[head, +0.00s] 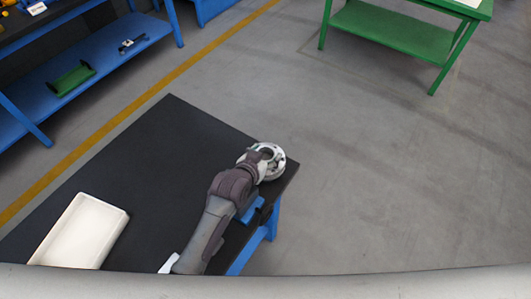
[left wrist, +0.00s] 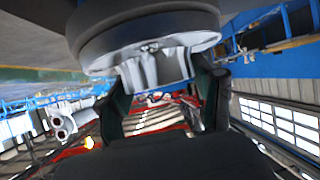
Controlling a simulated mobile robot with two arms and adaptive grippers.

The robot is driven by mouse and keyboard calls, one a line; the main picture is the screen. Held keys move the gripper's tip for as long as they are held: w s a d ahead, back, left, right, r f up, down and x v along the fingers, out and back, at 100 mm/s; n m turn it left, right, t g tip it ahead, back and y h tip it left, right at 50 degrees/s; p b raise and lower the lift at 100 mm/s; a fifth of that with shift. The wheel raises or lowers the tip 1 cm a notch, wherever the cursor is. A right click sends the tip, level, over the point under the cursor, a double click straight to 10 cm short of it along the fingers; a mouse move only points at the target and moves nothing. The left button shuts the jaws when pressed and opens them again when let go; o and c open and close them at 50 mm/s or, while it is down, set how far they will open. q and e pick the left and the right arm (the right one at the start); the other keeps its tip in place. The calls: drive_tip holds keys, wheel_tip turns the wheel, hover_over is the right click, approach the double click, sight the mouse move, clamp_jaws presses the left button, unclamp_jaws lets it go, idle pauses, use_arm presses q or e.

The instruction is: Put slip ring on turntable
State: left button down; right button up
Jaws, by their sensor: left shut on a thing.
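A round silver flanged part with a hole in it (head: 275,170), which I take for the slip ring, is at the far right corner of the black table. My left gripper (head: 255,162) is at its left side and shut on it. In the left wrist view the round grey and silver part (left wrist: 145,48) fills the top, and the two dark fingers (left wrist: 166,82) close on a light metal piece under it. I cannot tell whether the part hangs above the table or touches something below. I cannot make out a separate turntable; the part or my arm may hide it.
A white empty tray (head: 82,232) lies at the left of the black table (head: 165,150). A blue piece (head: 250,211) shows beside my forearm at the right edge. A blue shelf (head: 115,62) and a green table (head: 400,32) stand beyond. The table's middle is clear.

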use_arm(q)
drive_tip(key=shift+r, duration=0.15)
drive_tip(key=shift+c, duration=0.8)
unclamp_jaws()
drive_tip(key=shift+f, duration=0.2)
drive_tip(key=v, duration=1.2)
drive_tip(key=shift+s, duration=0.1)
